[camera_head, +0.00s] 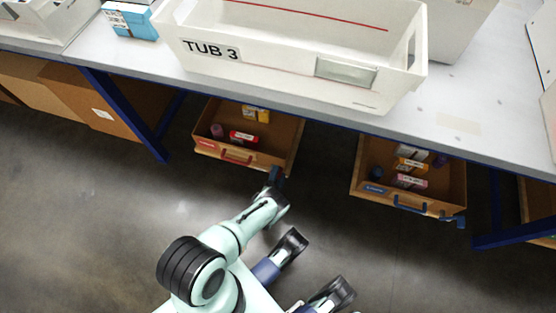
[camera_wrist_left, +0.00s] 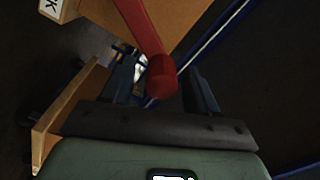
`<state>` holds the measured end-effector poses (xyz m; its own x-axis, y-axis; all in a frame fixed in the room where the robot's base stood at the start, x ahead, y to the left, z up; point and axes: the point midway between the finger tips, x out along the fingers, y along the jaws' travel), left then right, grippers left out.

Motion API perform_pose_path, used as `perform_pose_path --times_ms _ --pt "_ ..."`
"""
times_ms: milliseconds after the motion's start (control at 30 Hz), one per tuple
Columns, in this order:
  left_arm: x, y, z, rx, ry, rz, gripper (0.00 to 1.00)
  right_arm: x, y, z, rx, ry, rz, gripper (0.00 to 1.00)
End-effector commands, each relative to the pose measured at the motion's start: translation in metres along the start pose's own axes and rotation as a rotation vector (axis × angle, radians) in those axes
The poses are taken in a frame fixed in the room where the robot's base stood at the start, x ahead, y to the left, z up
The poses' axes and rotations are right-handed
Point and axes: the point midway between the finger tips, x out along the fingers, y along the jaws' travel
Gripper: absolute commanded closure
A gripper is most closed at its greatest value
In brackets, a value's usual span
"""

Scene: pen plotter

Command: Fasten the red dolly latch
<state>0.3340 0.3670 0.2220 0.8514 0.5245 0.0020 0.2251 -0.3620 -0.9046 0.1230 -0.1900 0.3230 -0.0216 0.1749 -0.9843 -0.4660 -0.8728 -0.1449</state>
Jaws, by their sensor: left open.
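The dolly with red fittings (camera_head: 286,142) is an open wooden box under the table, with a red handle (camera_head: 237,157) on its front. My left gripper (camera_head: 276,176) is at its front right corner and covers that corner in the head view. In the left wrist view a red lever with a rounded end (camera_wrist_left: 150,50), seemingly the latch, reaches down between the open fingers of my left gripper (camera_wrist_left: 162,88). I cannot tell whether a finger touches it. The wooden box wall (camera_wrist_left: 65,120) shows at the left.
A second wooden dolly (camera_head: 360,160) with a blue handle (camera_head: 410,206) stands to the right under the table. The white table (camera_head: 480,110) overhangs both and carries a tub marked TUB 3 (camera_head: 290,75). Blue table legs (camera_head: 125,110) stand at the sides. The floor in front is clear.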

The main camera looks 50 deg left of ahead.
Motion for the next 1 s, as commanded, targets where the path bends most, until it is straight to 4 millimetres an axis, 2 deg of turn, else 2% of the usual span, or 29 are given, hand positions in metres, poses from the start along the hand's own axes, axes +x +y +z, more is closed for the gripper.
perform_pose_path --times_ms 167,400,600,800,1000 --pt "-0.026 0.000 0.000 0.000 -0.003 0.005 0.41 -0.010 -0.009 -0.010 -0.012 0.041 -0.017 1.00" --pt "-0.081 -0.001 0.000 0.002 -0.003 0.003 0.41 -0.029 -0.028 -0.031 -0.036 0.121 -0.053 1.00" --pt "-0.115 0.000 0.001 0.002 -0.003 0.001 0.41 -0.036 -0.036 -0.039 -0.045 0.154 -0.069 1.00" --pt "-0.130 -0.001 0.001 0.002 -0.002 -0.002 0.41 -0.035 -0.035 -0.038 -0.043 0.152 -0.067 1.00" --pt "-0.132 -0.001 0.001 0.002 -0.002 -0.002 0.41 -0.035 -0.035 -0.038 -0.043 0.151 -0.067 1.00"
